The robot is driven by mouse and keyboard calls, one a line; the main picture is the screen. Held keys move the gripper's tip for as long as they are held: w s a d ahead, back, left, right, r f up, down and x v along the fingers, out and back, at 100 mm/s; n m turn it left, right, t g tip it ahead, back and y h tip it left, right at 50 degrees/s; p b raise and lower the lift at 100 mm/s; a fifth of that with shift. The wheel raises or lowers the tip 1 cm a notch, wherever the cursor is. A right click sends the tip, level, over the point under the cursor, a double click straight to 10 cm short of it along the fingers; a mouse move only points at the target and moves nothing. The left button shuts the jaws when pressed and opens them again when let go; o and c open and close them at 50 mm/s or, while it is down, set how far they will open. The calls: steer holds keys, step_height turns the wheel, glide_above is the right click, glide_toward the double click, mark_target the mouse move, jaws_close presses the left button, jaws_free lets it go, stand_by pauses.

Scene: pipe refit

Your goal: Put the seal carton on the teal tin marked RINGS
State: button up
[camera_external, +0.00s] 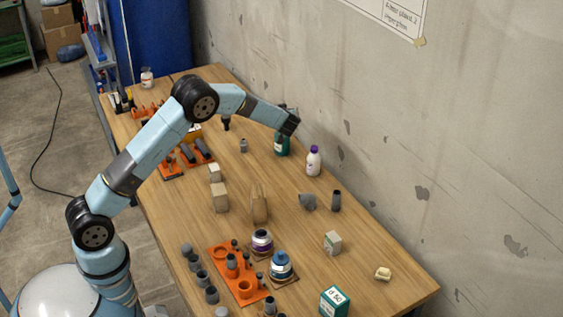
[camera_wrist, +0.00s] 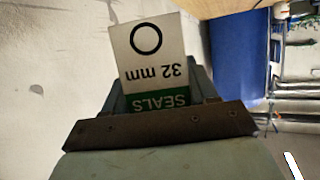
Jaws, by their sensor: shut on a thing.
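The seal carton (camera_wrist: 155,55) is white with a green band, a black ring, "32 mm" and "SEALS", upside down in the wrist view. My gripper (camera_wrist: 160,105) is shut on it.
A white bottle with purple cap (camera_external: 313,161) stands close right of my gripper, near the wall. A green box with a white label (camera_external: 334,302) is at the near edge. An orange rack (camera_external: 230,258), jars and small boxes stand between. The right near table is sparser.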

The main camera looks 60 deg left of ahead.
steer(key=shift+w+a+f, duration=0.1)
steer(key=shift+w+f, duration=0.15)
steer(key=shift+f, duration=1.65)
steer(key=o, duration=1.1)
steer(key=shift+c, duration=0.2)
steer(key=v, duration=1.2)
